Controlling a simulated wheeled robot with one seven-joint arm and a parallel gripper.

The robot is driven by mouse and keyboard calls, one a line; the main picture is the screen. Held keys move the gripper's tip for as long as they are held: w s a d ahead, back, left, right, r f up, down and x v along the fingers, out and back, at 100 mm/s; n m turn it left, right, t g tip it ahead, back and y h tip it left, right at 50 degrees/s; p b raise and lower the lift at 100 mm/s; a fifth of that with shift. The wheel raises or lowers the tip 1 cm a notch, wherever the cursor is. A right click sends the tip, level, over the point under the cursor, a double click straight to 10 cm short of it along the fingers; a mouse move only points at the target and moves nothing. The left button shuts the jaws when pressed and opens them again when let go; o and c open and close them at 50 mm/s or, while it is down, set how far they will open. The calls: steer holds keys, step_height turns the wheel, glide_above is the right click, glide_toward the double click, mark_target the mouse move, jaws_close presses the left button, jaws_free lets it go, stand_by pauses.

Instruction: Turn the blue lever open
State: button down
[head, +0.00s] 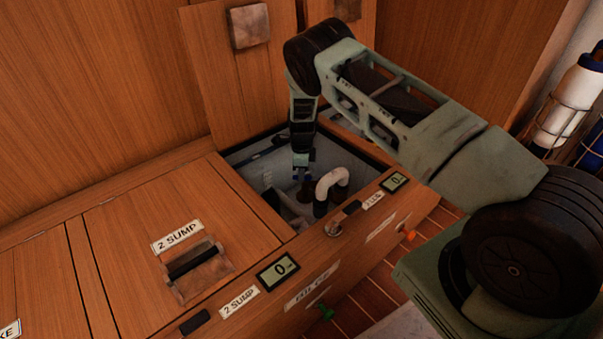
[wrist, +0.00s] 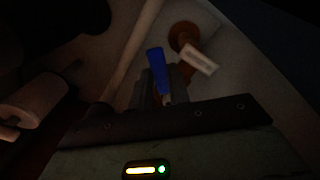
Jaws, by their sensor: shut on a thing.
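The blue lever (wrist: 155,62) shows in the dim wrist view, standing up between the fingertips of my gripper (wrist: 166,86). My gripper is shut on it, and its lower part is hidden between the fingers. In the head view my gripper (head: 302,173) reaches straight down into the open bilge hatch. A small bit of blue shows at its tips there, but the lever's shape and angle are too small to tell.
Beside the lever in the wrist view are a brown-orange fitting (wrist: 183,37) with a white tag (wrist: 199,62), and a pale cylinder (wrist: 38,100). In the head view a white bent pipe (head: 331,178) stands close right of my gripper. The raised hatch lid (head: 215,75) stands behind.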

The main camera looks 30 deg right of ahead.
steer(key=shift+w, duration=0.1)
stand_by(0.3)
steer(key=c, duration=1.3)
jaws_free()
step_height(320, 180, up, 17)
steer(key=p, duration=0.6)
steer(key=shift+r+p, duration=0.2)
steer(key=shift+p, duration=0.2)
